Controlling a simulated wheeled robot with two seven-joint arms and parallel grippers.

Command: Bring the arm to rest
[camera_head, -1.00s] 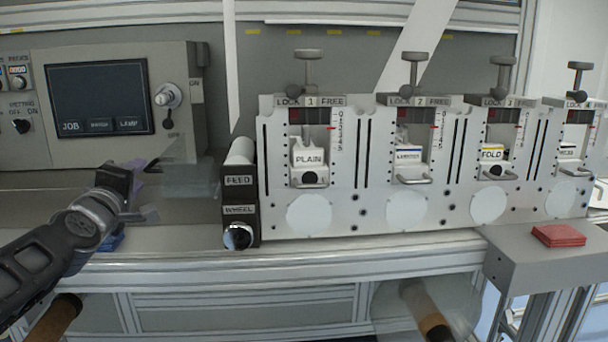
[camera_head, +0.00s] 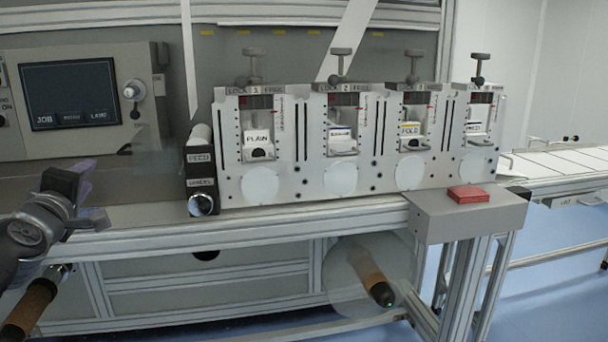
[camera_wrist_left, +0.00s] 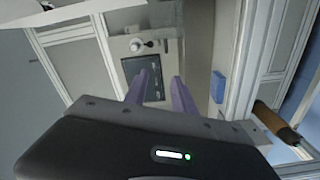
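My left arm comes in at the lower left of the head view, with its gripper (camera_head: 72,178) raised in front of the bench below the control panel. In the left wrist view the two purple fingers of the left gripper (camera_wrist_left: 163,92) stand apart with nothing between them. The control panel's screen (camera_wrist_left: 143,78) shows behind the fingers, some way off. My right arm and gripper are not in either view.
A row of station modules (camera_head: 345,145) stands on the bench, beside the feed and wheel unit (camera_head: 201,170). A red pad (camera_head: 467,194) lies on the grey box at right. Rolls on cores (camera_head: 370,275) hang below. A conveyor (camera_head: 565,162) stands at far right. A blue block (camera_wrist_left: 217,87) shows in the wrist view.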

